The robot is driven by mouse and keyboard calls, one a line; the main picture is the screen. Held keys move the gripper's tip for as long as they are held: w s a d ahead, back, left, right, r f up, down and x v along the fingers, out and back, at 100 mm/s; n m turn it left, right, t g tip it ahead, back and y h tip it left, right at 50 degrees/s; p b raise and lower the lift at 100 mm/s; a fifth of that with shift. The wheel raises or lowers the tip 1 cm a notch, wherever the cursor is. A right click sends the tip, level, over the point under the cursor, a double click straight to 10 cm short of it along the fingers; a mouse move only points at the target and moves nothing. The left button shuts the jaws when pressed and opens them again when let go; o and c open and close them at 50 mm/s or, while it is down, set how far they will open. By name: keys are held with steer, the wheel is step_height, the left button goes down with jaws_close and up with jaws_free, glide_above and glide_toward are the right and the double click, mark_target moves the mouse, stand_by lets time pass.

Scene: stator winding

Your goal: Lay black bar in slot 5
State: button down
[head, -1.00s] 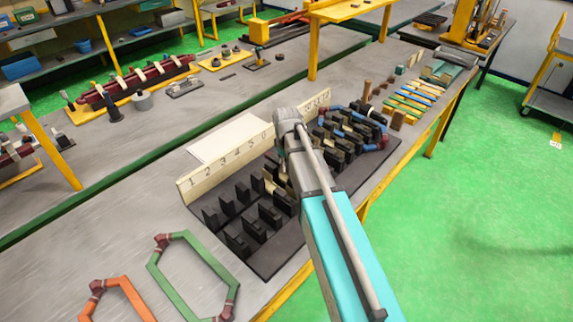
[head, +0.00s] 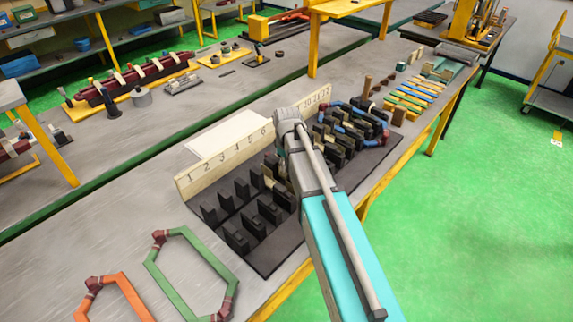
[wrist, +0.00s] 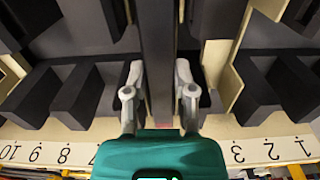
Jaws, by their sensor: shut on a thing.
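A long dark bar (wrist: 157,45) runs up the middle of the wrist view, between the two grey fingers of my gripper (wrist: 158,76). My gripper is shut on the bar, over the slotted stator block. The numbers between are hidden by my gripper. In the head view, my arm hides the fingers and the bar above the block's black teeth (head: 243,188). I cannot tell how deep the bar sits between the teeth.
Cream liners (wrist: 225,65) stand beside some teeth. Blue-wrapped coils (head: 372,140) lie at the block's far end. A green coil frame (head: 190,282) and an orange one (head: 118,285) lie at the front left. Colored strips (head: 405,103) lie at the back right.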

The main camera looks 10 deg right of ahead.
steer(key=shift+f+b, duration=1.25)
steer(key=shift+f, duration=0.1)
stand_by(0.9)
steer(key=shift+c, duration=1.8)
jaws_free()
steer(key=shift+r+p, duration=0.95)
step_height(320, 180, up, 7)
steer(key=p, duration=0.7)
steer(key=shift+r, duration=0.2)
steer(key=shift+f, duration=0.15)
step_height(320, 180, down, 9)
steer(key=b, duration=0.9)
